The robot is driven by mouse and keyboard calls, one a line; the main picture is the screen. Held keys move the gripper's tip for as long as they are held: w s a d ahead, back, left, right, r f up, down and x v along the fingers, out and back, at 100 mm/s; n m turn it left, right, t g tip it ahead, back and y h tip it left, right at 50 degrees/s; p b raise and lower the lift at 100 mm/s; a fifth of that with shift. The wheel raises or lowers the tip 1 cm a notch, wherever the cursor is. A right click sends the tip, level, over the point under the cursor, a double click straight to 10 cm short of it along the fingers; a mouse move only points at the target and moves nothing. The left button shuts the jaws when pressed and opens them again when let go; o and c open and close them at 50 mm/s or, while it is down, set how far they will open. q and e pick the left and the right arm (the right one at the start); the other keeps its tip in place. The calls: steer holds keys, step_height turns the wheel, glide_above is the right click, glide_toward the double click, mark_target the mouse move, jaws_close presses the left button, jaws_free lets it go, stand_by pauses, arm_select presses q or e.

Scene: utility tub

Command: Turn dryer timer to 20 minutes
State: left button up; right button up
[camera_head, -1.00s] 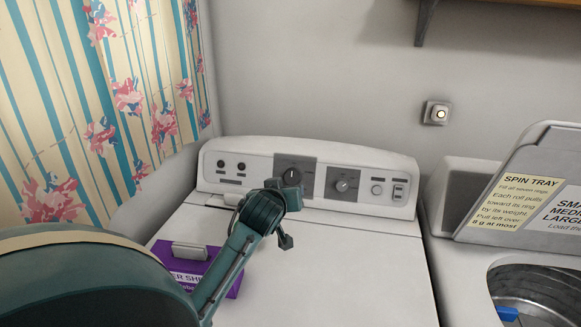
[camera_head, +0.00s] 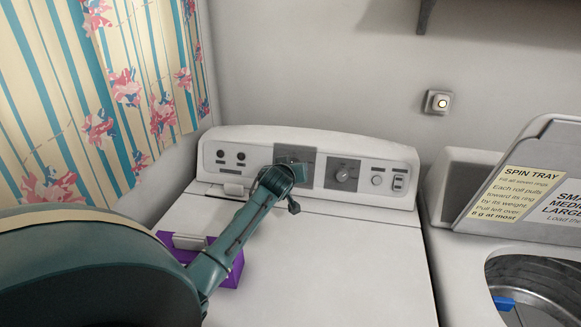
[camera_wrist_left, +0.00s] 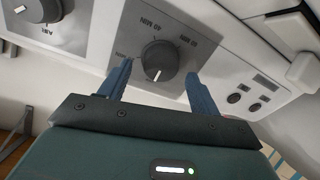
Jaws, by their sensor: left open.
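The dryer's timer knob (camera_wrist_left: 160,60) is dark and round on a grey panel, with upside-down minute labels around it in the left wrist view. Its white pointer mark points toward the bottom of that view. My left gripper (camera_wrist_left: 156,76) is open, with one blue finger to each side of the knob; I cannot tell whether they touch it. In the head view my left gripper (camera_head: 291,166) is in front of the timer panel (camera_head: 308,166) and hides the knob. My right gripper is not in view.
A second knob (camera_head: 343,175) sits to the right on the dryer's control panel (camera_head: 257,150), with a button and switch beyond. A purple box (camera_head: 232,272) lies on the dryer top, partly behind my arm. A washer with a raised lid (camera_head: 527,170) stands right.

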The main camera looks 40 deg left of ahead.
arm_select(q)
steer(key=shift+w+a+f, duration=0.2)
steer(key=shift+w+a, duration=0.05)
steer(key=shift+w, duration=0.25)
steer(key=shift+c, duration=0.2)
steer(key=c, duration=0.9)
